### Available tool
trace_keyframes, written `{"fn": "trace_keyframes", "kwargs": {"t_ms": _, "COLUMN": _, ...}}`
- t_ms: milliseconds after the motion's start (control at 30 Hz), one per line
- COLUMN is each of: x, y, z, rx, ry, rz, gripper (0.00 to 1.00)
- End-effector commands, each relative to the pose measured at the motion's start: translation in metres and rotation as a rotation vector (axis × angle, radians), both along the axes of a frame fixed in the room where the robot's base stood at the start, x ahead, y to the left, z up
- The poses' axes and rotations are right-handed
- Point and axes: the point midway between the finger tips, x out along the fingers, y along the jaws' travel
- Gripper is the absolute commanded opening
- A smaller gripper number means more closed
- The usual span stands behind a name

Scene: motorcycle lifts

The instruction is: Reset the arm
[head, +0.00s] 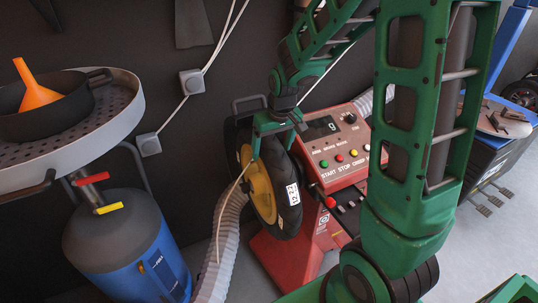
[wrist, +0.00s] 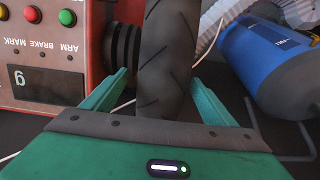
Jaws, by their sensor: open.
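My gripper (head: 272,143) is green and open, at the top of an upright black tyre with a yellow hub (head: 262,195). In the wrist view my two green fingers (wrist: 158,97) stand apart on either side of the tyre (wrist: 165,50). Whether they touch its sides I cannot tell. Nothing is visibly clamped. My arm rises from the lower right, bends at the top and comes down to the wheel.
The red balancing machine (head: 335,158), with buttons and a display, stands right beside the wheel. A blue tank (head: 125,245) with a round tray (head: 120,108) above it stands at left. A pale hose (head: 232,215) runs beside the wheel. A dark wall is behind.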

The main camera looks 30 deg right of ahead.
Motion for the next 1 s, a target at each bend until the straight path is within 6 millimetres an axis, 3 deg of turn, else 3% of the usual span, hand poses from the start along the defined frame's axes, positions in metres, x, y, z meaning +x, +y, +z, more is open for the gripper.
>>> {"fn": "trace_keyframes", "kwargs": {"t_ms": 100, "x": -0.004, "y": 0.0, "z": 0.024, "rx": 0.0, "ry": -0.006, "rz": 0.0, "gripper": 0.8}}
{"fn": "trace_keyframes", "kwargs": {"t_ms": 300, "x": -0.012, "y": 0.0, "z": 0.053, "rx": -0.001, "ry": -0.006, "rz": -0.001, "gripper": 0.8}}
{"fn": "trace_keyframes", "kwargs": {"t_ms": 733, "x": -0.023, "y": -0.006, "z": 0.069, "rx": -0.003, "ry": 0.001, "rz": -0.017, "gripper": 0.8}}
{"fn": "trace_keyframes", "kwargs": {"t_ms": 867, "x": -0.057, "y": -0.03, "z": 0.078, "rx": -0.007, "ry": 0.031, "rz": -0.088, "gripper": 0.8}}
{"fn": "trace_keyframes", "kwargs": {"t_ms": 1000, "x": -0.125, "y": -0.064, "z": 0.089, "rx": -0.004, "ry": 0.091, "rz": -0.221, "gripper": 0.8}}
